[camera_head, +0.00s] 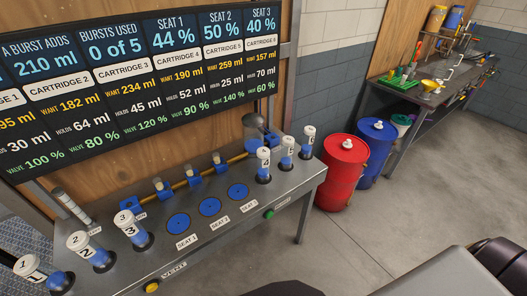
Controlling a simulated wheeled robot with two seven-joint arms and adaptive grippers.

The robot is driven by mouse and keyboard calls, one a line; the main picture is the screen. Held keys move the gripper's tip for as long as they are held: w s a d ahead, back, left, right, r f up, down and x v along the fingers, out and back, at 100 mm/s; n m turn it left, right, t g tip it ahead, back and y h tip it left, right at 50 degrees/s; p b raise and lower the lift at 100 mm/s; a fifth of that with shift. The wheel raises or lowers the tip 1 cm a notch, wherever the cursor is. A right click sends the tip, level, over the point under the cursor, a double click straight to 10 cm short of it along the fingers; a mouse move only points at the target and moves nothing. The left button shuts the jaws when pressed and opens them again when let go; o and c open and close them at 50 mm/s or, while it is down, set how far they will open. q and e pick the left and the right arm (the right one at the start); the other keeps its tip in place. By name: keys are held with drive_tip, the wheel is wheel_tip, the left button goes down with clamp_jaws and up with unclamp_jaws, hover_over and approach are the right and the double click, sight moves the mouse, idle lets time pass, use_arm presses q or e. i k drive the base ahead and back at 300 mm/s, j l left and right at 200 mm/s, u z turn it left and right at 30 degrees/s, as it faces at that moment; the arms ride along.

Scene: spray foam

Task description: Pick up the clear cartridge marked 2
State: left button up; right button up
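The clear cartridge marked 2 (98,256) stands at the left of the grey bench, leaning in the picture. It has a white cap with a black 2 and blue in its lower part, and its foot is in a dark round holder. Cartridge 1 (45,277) is to its left and nearer the picture's bottom edge; cartridge 3 (136,234) is to its right. Cartridges 4 (264,167), 5 (286,155) and 6 (306,146) stand at the bench's right end. Neither gripper shows; only parts that look like my own body are at the lower right.
Three empty blue seats (210,206) lie mid-bench, before a brass pipe with blue valves (194,178). A board (140,80) with figures hangs behind. A green knob (268,213) and yellow knob (151,286) sit on the front edge. Red (344,170) and blue (376,150) drums stand right.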

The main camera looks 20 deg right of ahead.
sight(81, 243)
drive_tip(key=u, duration=1.2)
